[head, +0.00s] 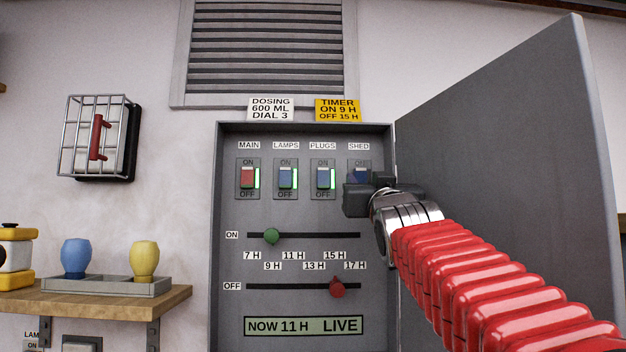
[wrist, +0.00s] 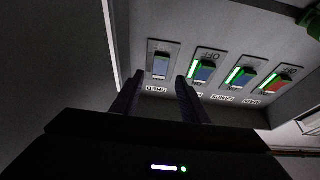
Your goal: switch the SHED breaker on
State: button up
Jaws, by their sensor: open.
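The SHED breaker (head: 361,177) is the rightmost of the row in the grey panel, with a blue lever. In the head view my gripper (head: 362,198) covers its lower part. The wrist view is upside down and shows the SHED breaker (wrist: 160,66) just beyond the fingertips, with no green strip lit beside it. Its exact lever position is hard to tell. My gripper (wrist: 158,92) is open and empty, its two fingers apart in front of the SHED breaker and its label. I cannot tell whether they touch the panel.
The MAIN (head: 247,178), LAMPS (head: 285,178) and PLUGS (head: 323,178) breakers show lit green strips. Below are a green slider knob (head: 271,236), a red one (head: 337,288) and a display (head: 303,326) reading "NOW 11 H LIVE".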

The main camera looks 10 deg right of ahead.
aim_at(361, 175)
jog(key=shift+x, duration=1.85)
jog(key=shift+c, duration=0.6)
grip_shut()
